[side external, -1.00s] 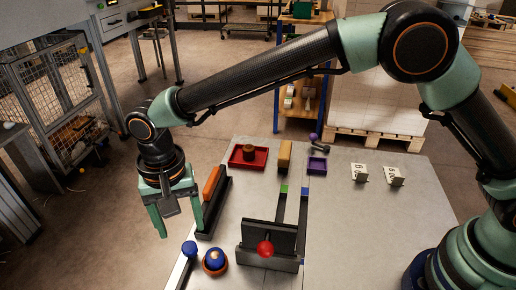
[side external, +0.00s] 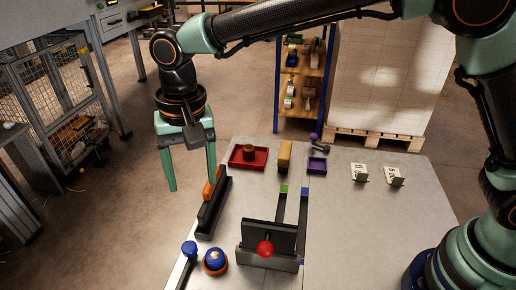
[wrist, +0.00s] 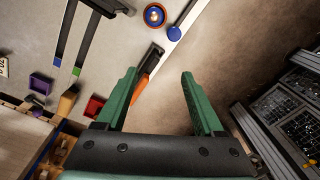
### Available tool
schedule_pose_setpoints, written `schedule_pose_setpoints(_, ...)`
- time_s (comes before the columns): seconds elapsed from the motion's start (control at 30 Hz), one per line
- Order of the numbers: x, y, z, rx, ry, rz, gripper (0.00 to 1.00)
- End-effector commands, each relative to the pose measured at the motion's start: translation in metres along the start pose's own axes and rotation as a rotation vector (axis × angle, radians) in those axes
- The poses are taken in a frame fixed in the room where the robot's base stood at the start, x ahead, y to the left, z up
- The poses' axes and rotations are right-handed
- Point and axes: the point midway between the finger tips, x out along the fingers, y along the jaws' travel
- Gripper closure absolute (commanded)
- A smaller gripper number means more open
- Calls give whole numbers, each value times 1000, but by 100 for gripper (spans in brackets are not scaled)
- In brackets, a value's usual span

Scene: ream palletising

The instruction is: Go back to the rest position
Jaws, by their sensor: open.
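My gripper (side external: 192,188) is open and empty, with its green fingers spread and pointing down. In the side external view it hangs by the far left edge of the table (side external: 350,230). One finger overlaps the orange block (side external: 207,190) in the picture and partly hides it. In the wrist view the two fingertips (wrist: 160,75) are well apart with nothing between them but floor.
On the table are a black holder (side external: 214,208), a red tray (side external: 236,162), a yellow block (side external: 285,155), a purple box (side external: 317,166), a dark fixture with a red ball (side external: 265,249) and a blue-topped orange ring (side external: 215,261). A caged machine (side external: 55,95) stands left; floor between is free.

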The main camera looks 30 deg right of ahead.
Motion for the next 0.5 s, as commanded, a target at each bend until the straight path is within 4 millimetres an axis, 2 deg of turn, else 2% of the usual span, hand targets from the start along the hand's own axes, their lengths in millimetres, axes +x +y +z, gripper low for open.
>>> schedule_pose_setpoints(0.03,-16,18,-12,-3,18,-21,31)
schedule_pose_setpoints(0.2,-53,81,-35,-53,80,-68,31)
schedule_pose_setpoints(0.33,-74,130,-43,-90,137,-93,31)
schedule_pose_setpoints(0.5,-91,194,-41,-138,220,-105,31)
